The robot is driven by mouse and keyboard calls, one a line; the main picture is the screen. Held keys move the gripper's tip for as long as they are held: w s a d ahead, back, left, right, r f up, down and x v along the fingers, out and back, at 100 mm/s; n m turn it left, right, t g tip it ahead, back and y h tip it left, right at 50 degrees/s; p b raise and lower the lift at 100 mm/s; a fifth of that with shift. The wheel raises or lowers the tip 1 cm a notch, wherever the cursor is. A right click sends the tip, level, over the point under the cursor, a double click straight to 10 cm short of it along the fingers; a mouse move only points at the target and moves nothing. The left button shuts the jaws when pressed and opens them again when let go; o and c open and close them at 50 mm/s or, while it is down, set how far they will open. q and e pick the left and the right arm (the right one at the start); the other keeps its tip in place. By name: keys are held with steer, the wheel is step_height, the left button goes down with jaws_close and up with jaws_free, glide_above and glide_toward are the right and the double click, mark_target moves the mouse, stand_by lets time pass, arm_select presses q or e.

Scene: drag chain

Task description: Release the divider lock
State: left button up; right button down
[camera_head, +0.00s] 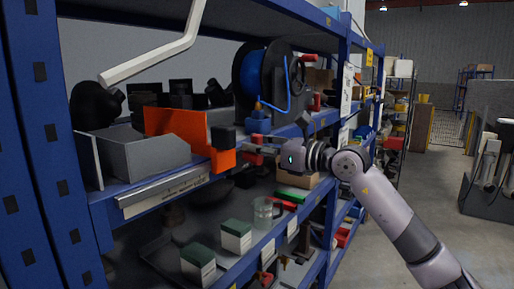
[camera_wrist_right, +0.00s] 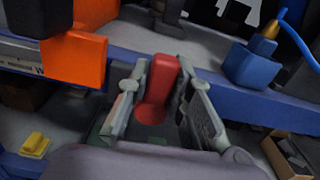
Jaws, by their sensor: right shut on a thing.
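The orange divider (camera_head: 178,126) stands upright on the middle shelf, with a black block (camera_head: 222,138) at its right end. Its orange edge also shows at the upper left in the right wrist view (camera_wrist_right: 82,60). My right gripper (camera_head: 258,149) is at the shelf's front edge, just right of the divider. Its fingers are shut on a red lever (camera_wrist_right: 160,88), which stands up between them in the wrist view. The lever's lower end and its mount are hidden by the gripper. My left gripper is not in view.
A blue cable spool (camera_head: 250,75) stands behind the gripper, with a blue holder (camera_wrist_right: 252,65) close to its right. A grey bin (camera_head: 143,153) is left of the divider. The shelf below holds boxes (camera_head: 236,236) and a glass mug (camera_head: 266,213). The aisle at right is open.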

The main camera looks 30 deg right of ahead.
mark_target(238, 160)
steer(key=shift+a+f, duration=0.1)
steer(key=shift+f, duration=0.1)
steer(key=n+b, duration=0.2)
steer(key=a+n+b, duration=0.1)
steer(key=shift+s+f+n, duration=0.15)
steer(key=shift+f+n, duration=0.15)
steer(key=n+b, duration=0.2)
steer(key=n, duration=0.1)
steer(key=a+n+b, duration=0.1)
steer(key=shift+s+f+n, duration=0.2)
steer(key=shift+f+n, duration=0.1)
steer(key=shift+f, duration=0.05)
steer(key=n+b, duration=0.1)
steer(key=n, duration=0.2)
steer(key=f+n+b, duration=0.1)
steer(key=n, duration=0.1)
steer(key=a+f+n+b, duration=0.1)
steer(key=n+b, duration=0.1)
steer(key=n, duration=0.1)
steer(key=shift+s+n, duration=0.15)
steer(key=shift+n, duration=0.45)
steer(key=shift+s, duration=0.1)
steer(key=shift+d, duration=0.1)
steer(key=c, duration=1.4)
jaws_free()
steer(key=shift+d+r, duration=0.15)
steer(key=shift+c, duration=0.2)
